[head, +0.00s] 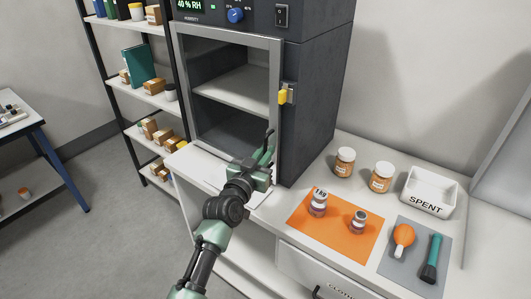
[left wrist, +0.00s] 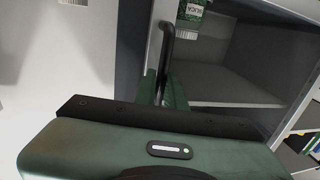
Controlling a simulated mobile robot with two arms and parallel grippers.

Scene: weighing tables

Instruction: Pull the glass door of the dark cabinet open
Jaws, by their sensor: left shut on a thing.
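The dark cabinet (head: 315,85) stands on the table at the back. Its glass door (head: 230,37) has a light grey frame and sits across the cabinet's front; I cannot tell whether there is a small gap. A shelf shows through the glass. My left gripper (head: 266,155) is at the lower right of the door, shut on the dark upright handle. In the left wrist view the handle (left wrist: 167,45) rises from between the green fingers (left wrist: 165,88), beside the door frame (left wrist: 154,35). The fingers hide its lower part. My right gripper is not in view.
A yellow latch piece (head: 283,97) sits at the door's right edge. A shelf rack (head: 110,75) stands left.

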